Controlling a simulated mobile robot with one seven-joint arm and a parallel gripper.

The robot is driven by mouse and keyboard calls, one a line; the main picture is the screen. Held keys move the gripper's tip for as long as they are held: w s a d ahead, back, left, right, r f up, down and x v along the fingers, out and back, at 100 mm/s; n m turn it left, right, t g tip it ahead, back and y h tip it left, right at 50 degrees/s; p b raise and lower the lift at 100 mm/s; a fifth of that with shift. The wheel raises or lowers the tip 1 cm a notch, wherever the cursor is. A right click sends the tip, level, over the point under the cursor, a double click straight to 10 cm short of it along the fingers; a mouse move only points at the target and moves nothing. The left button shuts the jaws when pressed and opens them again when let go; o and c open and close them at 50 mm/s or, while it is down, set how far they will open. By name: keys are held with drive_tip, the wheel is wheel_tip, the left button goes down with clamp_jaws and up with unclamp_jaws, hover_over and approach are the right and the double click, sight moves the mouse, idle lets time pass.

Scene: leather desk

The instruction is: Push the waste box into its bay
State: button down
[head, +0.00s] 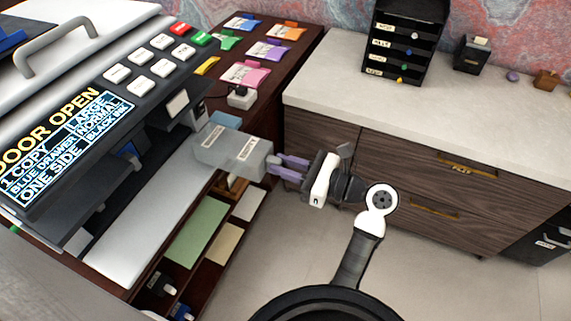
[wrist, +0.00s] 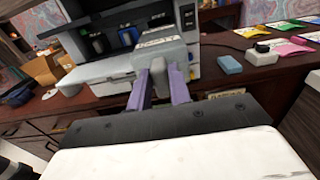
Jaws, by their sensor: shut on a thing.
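The waste box (head: 235,152) is a light grey box with white labels at the open front of the copier (head: 150,60). It also shows in the wrist view (wrist: 160,50), against the copier front. My gripper (head: 288,168) has purple fingers shut on the box's near end; the fingers also show in the wrist view (wrist: 160,85). The copier display (head: 60,135) reads "DOOR OPEN". The bay itself is hidden behind the box, and I cannot tell how far in the box is.
A blue block (head: 226,120) and a small grey block with a black knob (head: 241,97) are on the desk beside the box. Below is an open drawer (head: 185,270) with green and tan sheets. Coloured packets (head: 245,73) lie behind. Floor (head: 440,270) is clear at right.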

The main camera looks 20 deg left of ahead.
sight(236, 150)
drive_tip(key=shift+a, duration=0.1)
drive_tip(key=shift+w+a, duration=0.2)
drive_tip(key=shift+a, duration=5.7)
drive_tip(key=shift+f, duration=0.1)
drive_tip(key=shift+w+a, duration=0.2)
drive_tip(key=shift+a, duration=4.6)
drive_tip(key=shift+w+a, duration=0.15)
drive_tip(key=shift+a, duration=4.6)
drive_tip(key=c, duration=1.2)
unclamp_jaws()
